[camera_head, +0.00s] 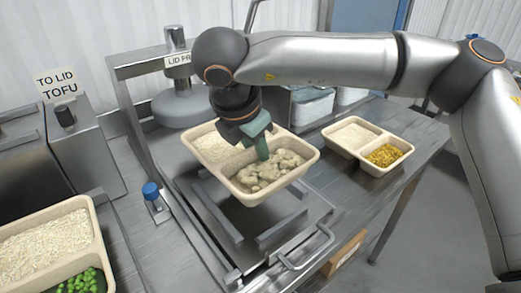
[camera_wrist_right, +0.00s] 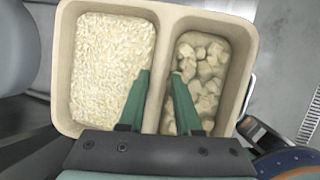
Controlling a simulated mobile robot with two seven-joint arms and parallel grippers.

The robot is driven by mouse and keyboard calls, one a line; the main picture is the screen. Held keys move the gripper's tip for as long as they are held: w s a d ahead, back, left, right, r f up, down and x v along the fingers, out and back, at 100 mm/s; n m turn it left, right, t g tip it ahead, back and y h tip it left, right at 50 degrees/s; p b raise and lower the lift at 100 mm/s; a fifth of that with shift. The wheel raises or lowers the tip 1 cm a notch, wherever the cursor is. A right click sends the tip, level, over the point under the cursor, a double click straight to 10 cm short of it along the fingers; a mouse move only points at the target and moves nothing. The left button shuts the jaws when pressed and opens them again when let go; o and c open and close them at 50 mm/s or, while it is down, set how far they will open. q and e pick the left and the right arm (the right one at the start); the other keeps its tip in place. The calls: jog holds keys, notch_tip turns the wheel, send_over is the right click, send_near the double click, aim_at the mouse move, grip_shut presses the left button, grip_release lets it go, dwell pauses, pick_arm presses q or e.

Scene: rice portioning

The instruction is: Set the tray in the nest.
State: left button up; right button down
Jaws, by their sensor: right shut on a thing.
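The tray (camera_head: 285,187) is beige with two compartments, one of white rice and one of pale tofu cubes. My right gripper (camera_head: 264,158) is shut on the divider between the compartments. In the right wrist view the green fingers (camera_wrist_right: 160,78) straddle the divider of the tray (camera_wrist_right: 66,72). The tray hangs above the nest (camera_head: 282,230), a metal plate with raised rails in front of the lid press (camera_head: 182,106). A gap shows between tray and rails; the tray hides the nest's far part. My left gripper is not in view.
A tray (camera_head: 402,143) of rice and yellow food stands on the bench at right. Another tray (camera_head: 95,215) of rice and green food is at lower left. A blue knob (camera_head: 151,191) stands left of the nest. A looped handle (camera_head: 305,250) is at its front.

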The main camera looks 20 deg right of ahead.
aim_at(256, 167)
jog(key=shift+f, duration=1)
notch_tip(256, 167, down, 2)
jog(key=shift+f+b, duration=0.2)
jog(key=shift+b, duration=0.3)
jog(key=shift+f+b, duration=1.3)
jog(key=shift+b, duration=0.15)
jog(key=shift+f, duration=0.15)
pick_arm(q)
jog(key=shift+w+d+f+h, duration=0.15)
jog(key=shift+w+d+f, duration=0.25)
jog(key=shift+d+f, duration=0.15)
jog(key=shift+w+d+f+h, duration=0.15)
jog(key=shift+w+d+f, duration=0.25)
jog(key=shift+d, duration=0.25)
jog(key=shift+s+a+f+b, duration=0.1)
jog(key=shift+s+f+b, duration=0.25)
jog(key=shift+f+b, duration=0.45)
